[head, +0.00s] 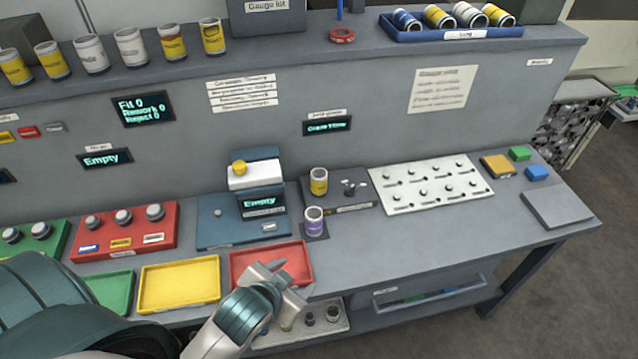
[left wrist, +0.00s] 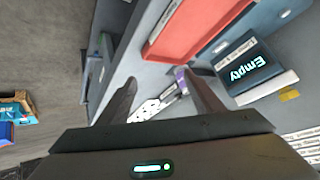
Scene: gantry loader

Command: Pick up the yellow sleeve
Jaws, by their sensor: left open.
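A yellow sleeve (head: 319,181) with a pale top stands upright on the dark fixture block (head: 355,199) at the middle of the bench. A purple sleeve (head: 314,222) stands just in front of it on a small dark pad. My left gripper (head: 285,282) is open over the front edge of the red tray (head: 240,265), in front of and to the left of both sleeves, touching neither. In the left wrist view its two fingers (left wrist: 159,80) are spread with nothing gripped. A bit of purple shows near the right finger; I cannot make out the yellow sleeve there. My right gripper is not in view.
Other yellow and white sleeves stand on the upper shelf (head: 300,45), some in a blue tray (head: 450,34). A blue station reading "Empty" (head: 210,232) stands left of the fixture. A white pegged board (head: 430,184) lies right. The bench front right of the purple sleeve is clear.

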